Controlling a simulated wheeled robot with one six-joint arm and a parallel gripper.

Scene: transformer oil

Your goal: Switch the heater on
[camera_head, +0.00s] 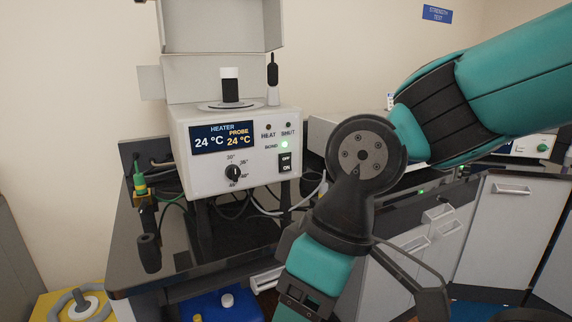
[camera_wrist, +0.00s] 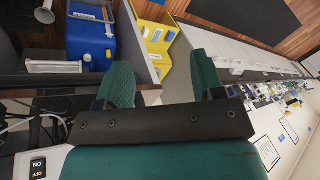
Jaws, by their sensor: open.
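The heater (camera_head: 180,135) is a white box on a dark bench in the head view. Its display (camera_head: 224,137) reads 24 °C for both heater and probe. A black rocker switch (camera_head: 285,162), marked OFF above and ON below, sits right of a round black dial (camera_head: 233,173). I cannot tell which side is pressed. The HEAT lamp (camera_head: 268,127) looks dark. In the wrist view the switch (camera_wrist: 38,168) shows at the bottom left corner. My gripper (camera_wrist: 162,82) is open and empty, its green fingers spread, apart from the switch.
A jar (camera_head: 230,86) with dark contents stands on the heater. A green-lit BOND lamp (camera_head: 284,144) is above the switch. A blue container (camera_wrist: 92,38) and a yellow bin (camera_wrist: 155,42) lie low beyond the fingers. Cables hang near the bench's left side.

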